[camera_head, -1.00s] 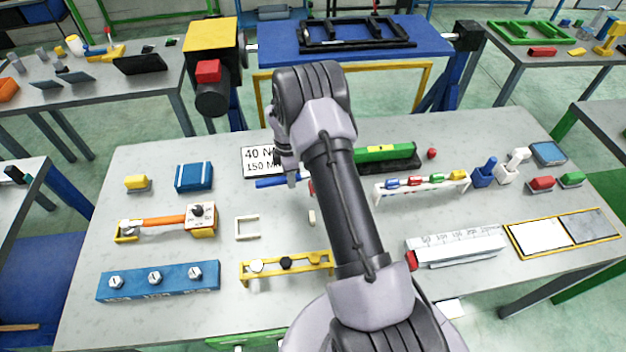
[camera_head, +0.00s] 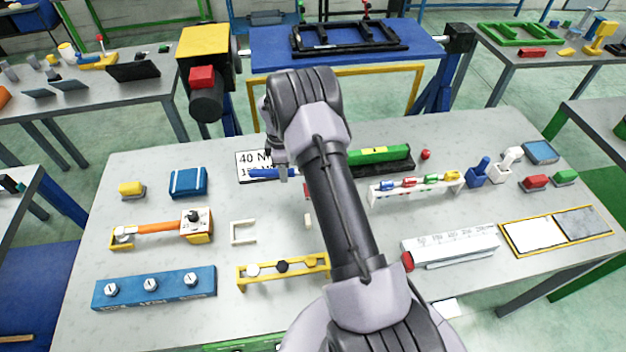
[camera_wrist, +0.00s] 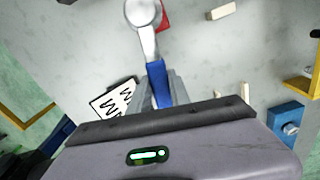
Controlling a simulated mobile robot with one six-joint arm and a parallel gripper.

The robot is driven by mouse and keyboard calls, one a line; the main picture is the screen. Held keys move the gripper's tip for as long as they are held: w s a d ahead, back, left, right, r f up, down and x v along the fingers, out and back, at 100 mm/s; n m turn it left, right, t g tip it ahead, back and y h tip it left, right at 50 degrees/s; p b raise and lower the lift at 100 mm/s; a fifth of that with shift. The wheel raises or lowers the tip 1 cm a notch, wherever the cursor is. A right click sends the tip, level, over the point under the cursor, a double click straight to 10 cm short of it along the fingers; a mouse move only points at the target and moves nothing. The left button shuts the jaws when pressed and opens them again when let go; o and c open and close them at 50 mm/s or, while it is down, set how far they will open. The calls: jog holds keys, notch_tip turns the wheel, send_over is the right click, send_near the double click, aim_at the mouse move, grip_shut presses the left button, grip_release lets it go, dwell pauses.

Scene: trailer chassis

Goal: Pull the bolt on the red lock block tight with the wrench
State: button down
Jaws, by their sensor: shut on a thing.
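My gripper (camera_wrist: 161,92) is shut on the blue handle of the wrench (camera_wrist: 156,82), which points away from the jaws in the wrist view. The wrench's silver round head lies over or beside the red lock block (camera_wrist: 165,16), of which only a part shows. The head hides the bolt, and I cannot tell if it is seated on it. In the head view, the blue handle (camera_head: 268,173) sticks out left of my gripper (camera_head: 282,170), in front of the white sign. Only a sliver of red block (camera_head: 307,191) shows beside my arm.
A white sign (camera_head: 247,160) reading "40 N" lies behind the handle. A green-and-black tool (camera_head: 385,156) and a rack of small coloured pieces (camera_head: 415,188) stand right of my arm. A white bracket (camera_head: 243,233), a yellow stand (camera_head: 282,270) and an orange-handled tool (camera_head: 160,228) are left.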

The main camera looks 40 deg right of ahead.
notch_tip(320, 180, down, 4)
jog(key=shift+r, duration=0.2)
jog(key=shift+s+a+n, duration=0.1)
jog(key=shift+s+n, duration=0.05)
jog(key=shift+n, duration=0.15)
jog(key=shift+r+p, duration=2)
jog(key=shift+r, duration=0.7)
jog(key=shift+s+a+r, duration=0.15)
jog(key=shift+s+r, duration=0.05)
jog(key=shift+r, duration=0.15)
jog(key=shift+w, duration=0.2)
